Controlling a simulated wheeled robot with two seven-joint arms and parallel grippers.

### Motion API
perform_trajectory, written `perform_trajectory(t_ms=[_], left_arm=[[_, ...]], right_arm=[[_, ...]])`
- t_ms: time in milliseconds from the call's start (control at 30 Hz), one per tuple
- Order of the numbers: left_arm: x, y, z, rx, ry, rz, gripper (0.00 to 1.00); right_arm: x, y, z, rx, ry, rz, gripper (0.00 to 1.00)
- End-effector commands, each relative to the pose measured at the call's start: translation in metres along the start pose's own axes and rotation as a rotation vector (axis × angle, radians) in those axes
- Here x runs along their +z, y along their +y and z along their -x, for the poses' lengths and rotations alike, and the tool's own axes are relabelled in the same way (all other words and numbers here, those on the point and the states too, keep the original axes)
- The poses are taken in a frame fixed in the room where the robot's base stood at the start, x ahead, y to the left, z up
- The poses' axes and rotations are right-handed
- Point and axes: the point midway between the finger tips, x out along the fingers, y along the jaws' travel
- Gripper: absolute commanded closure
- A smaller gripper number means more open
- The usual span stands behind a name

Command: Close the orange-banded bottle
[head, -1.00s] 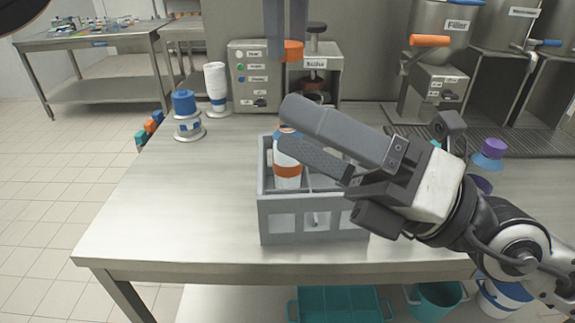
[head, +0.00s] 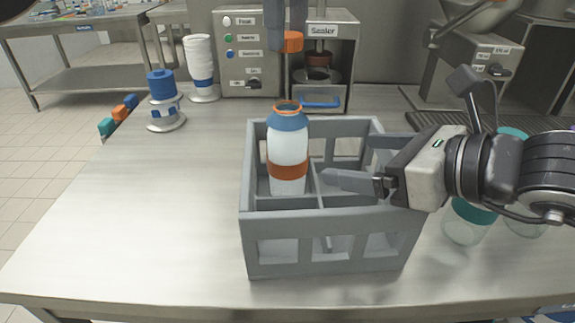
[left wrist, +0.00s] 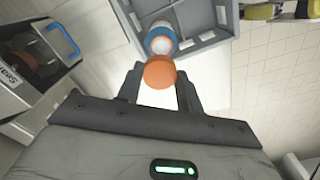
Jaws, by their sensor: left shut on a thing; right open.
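The orange-banded bottle (head: 288,150) stands upright in the left rear compartment of a grey crate (head: 252,222). It has a white body, a blue shoulder and an open orange-rimmed mouth. My left gripper (head: 289,35) is shut on an orange cap (head: 291,43), held above and apart from the bottle mouth. In the left wrist view the cap (left wrist: 159,73) sits between the fingertips, and the bottle (left wrist: 161,38) shows just beyond it. My right gripper (head: 350,162) is open and empty at the crate's right side, to the right of the bottle and apart from it.
A sealer machine (head: 319,60) and a button panel (head: 249,50) stand behind the crate. A stack of blue caps (head: 161,85) and a white stack (head: 200,65) stand at back left. Teal-topped jars (head: 470,220) are at right. The table's left is clear.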

Motion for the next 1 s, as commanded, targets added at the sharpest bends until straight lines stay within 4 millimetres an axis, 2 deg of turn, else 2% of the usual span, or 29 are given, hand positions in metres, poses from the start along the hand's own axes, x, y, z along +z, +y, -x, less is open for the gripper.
perform_trajectory(t_ms=[233, 367, 800, 1000], left_arm=[[0.000, 0.000, 0.001, 0.000, 0.000, 0.000, 0.84], [0.000, 0.000, 0.001, 0.000, 0.000, 0.000, 0.84], [0.000, 0.000, 0.001, 0.000, 0.000, 0.000, 0.84], [0.000, 0.000, 0.001, 0.000, 0.000, 0.000, 0.84]], right_arm=[[0.001, 0.001, -0.001, 0.002, -0.001, -0.001, 0.14], [0.001, 0.000, -0.009, 0.003, -0.001, -0.002, 0.14], [0.002, 0.001, -0.088, 0.003, -0.001, 0.001, 0.14], [0.001, 0.001, -0.112, 0.004, -0.001, -0.001, 0.14]])
